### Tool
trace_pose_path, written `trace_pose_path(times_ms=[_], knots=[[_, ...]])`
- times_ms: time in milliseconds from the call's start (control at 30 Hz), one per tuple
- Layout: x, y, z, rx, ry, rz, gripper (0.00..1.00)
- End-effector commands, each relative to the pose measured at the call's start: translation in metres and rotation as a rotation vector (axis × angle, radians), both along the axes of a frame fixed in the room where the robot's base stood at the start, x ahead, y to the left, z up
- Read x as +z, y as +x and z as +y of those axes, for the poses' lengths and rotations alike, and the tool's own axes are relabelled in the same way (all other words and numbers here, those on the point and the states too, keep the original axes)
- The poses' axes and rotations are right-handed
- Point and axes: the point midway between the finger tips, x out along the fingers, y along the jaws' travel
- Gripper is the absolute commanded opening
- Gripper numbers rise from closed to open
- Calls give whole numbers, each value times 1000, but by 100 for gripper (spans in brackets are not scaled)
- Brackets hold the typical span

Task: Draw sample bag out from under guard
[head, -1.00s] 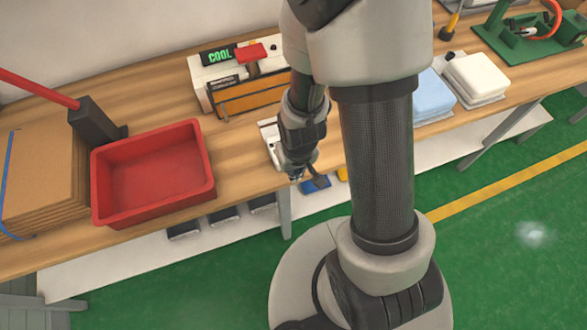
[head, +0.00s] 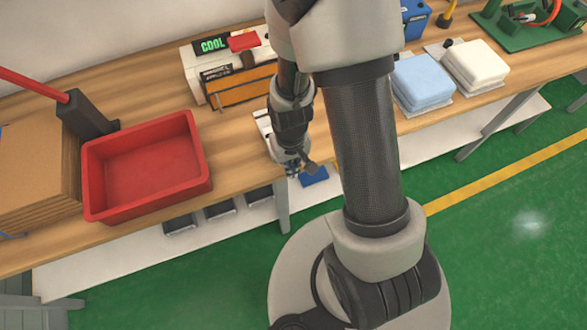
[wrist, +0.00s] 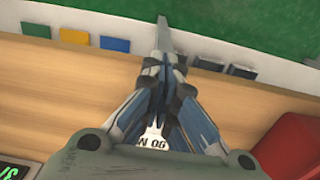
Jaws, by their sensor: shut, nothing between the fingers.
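My gripper (head: 297,170) is at the front edge of the wooden bench, below the heat sealer (head: 222,72) with its green COOL display. In the wrist view its fingers (wrist: 163,68) are together, with nothing seen between them. The orange panel on the sealer's front, with a thin metal bar before it, may be the guard (head: 245,90). A white piece (head: 263,124) lies on the bench in front of the sealer, partly hidden by my wrist. In the wrist view a white lettered piece (wrist: 153,142) shows between the finger linkages. I cannot tell whether either is the sample bag.
A red tub (head: 146,165) stands left of my gripper. Stacks of blue (head: 422,80) and white (head: 474,65) packs lie to the right. Blue, yellow and green bins and dark bins sit on the lower shelf. Bare bench lies between tub and sealer.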

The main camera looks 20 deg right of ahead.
Motion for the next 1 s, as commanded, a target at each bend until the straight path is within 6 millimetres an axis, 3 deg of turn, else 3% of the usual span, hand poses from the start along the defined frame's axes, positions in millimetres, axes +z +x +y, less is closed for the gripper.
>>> trace_pose_path(times_ms=[200, 567, 800, 1000], knots=[[0, 17, 0, 0, 0, 4, 0], [1, 19, 0, 0, 0, 5, 0], [1, 39, -1, 0, 0, 4, 0], [1, 39, -1, 0, 0, 5, 0]])
